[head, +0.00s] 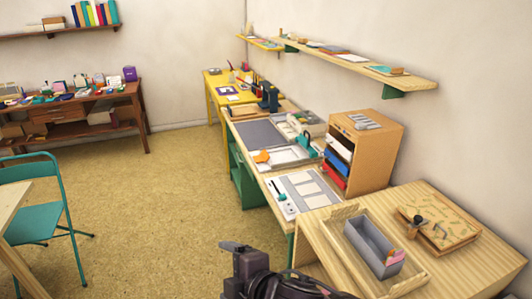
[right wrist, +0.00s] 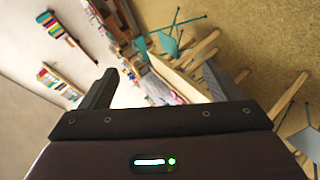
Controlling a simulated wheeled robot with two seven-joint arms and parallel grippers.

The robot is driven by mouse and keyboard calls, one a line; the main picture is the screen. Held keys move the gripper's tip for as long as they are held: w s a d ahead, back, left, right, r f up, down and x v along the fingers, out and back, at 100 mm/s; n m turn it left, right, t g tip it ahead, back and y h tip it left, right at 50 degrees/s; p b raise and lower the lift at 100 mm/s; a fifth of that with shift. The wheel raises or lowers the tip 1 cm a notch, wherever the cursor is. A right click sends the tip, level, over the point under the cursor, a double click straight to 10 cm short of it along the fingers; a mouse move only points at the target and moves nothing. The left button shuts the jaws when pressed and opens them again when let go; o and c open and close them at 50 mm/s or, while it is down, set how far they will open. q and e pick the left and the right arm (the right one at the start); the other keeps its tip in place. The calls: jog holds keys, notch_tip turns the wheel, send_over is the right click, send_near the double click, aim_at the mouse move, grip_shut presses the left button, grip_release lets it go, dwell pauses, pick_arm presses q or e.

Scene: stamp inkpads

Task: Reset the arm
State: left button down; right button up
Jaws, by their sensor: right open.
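My right gripper (head: 238,247) shows at the bottom middle of the head view, dark and left of the near wooden table (head: 465,265). In the right wrist view, my right gripper (right wrist: 158,88) has its two dark fingers spread wide with nothing held between them. The fingers look out over the room, with floor, chair and shelves beyond. My left gripper is in neither view. I cannot pick out any inkpads for certain.
A grey bin (head: 372,247) stands in a wooden tray (head: 340,252) on the near table, beside a wooden press (head: 440,228). A wooden cabinet (head: 385,150) stands behind. A teal chair (head: 62,215) is at left. The floor (head: 170,210) between is open.

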jog(key=s+d+f+m+h, duration=0.1)
jog(key=d+f+m+h, duration=0.4)
jog(key=d+m, duration=0.7)
jog(key=s+d+f+m+g+h, duration=0.2)
jog(key=s+d+f+m+g, duration=0.15)
jog(key=s+d, duration=0.3)
jog(key=s+d+f+m+g+h, duration=0.1)
jog(key=s+d+f+m+g, duration=0.1)
jog(key=s+d+f+m, duration=0.45)
notch_tip(320, 180, down, 29)
jog(key=d+n+b, duration=0.2)
jog(key=s+d+f+g, duration=0.2)
jog(key=s+d+f, duration=0.1)
jog(key=s+f, duration=1.6)
jog(key=shift+s+b, duration=0.25)
jog(key=shift+b, duration=0.15)
jog(key=shift+d+f, duration=0.1)
